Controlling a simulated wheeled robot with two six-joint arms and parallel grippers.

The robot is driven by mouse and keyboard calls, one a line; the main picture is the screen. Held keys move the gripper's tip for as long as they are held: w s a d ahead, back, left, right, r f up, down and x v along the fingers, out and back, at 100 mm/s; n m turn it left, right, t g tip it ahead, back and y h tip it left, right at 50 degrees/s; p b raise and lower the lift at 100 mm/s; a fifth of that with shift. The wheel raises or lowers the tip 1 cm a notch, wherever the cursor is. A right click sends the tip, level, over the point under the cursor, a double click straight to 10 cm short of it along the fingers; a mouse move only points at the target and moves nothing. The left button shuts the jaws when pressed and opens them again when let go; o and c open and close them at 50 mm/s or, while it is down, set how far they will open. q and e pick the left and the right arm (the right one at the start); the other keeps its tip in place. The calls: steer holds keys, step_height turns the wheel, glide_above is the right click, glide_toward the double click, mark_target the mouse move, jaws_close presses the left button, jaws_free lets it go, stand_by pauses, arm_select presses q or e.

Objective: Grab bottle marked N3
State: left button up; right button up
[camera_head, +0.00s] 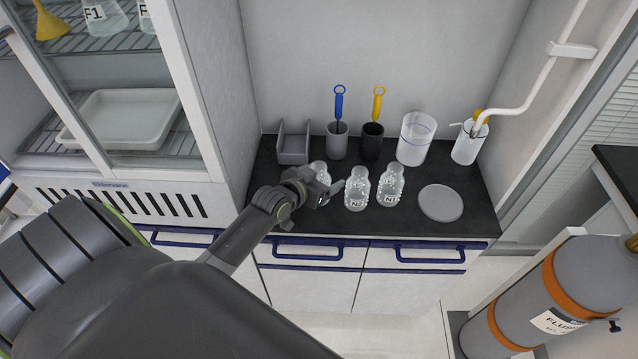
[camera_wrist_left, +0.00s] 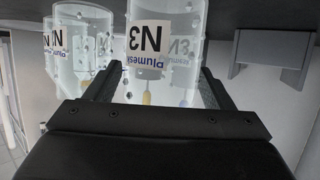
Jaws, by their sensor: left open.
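The bottle marked N3 (camera_wrist_left: 155,62) is clear, with a white label, and stands between the two fingers of my open left gripper (camera_wrist_left: 160,92) in the left wrist view. That view looks upside down. In the head view my left gripper (camera_head: 330,190) is at the leftmost bottle (camera_head: 319,170) on the dark counter, and hides most of it. I cannot tell if the fingers touch the bottle. A bottle that looks marked N2 (camera_head: 357,190) and one marked N1 (camera_head: 391,186) stand just right of the gripper. My right gripper is not in view.
Behind the bottles on the counter (camera_head: 462,215) are a grey holder (camera_head: 293,145), two cups with blue and yellow brushes (camera_head: 337,142), a clear beaker (camera_head: 415,138) and a white container (camera_head: 466,148). A round grey disc (camera_head: 440,202) lies to the right. A cabinet (camera_head: 120,185) stands left.

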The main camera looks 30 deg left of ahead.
arm_select(q)
steer(key=shift+c, duration=0.4)
steer(key=c, duration=1.1)
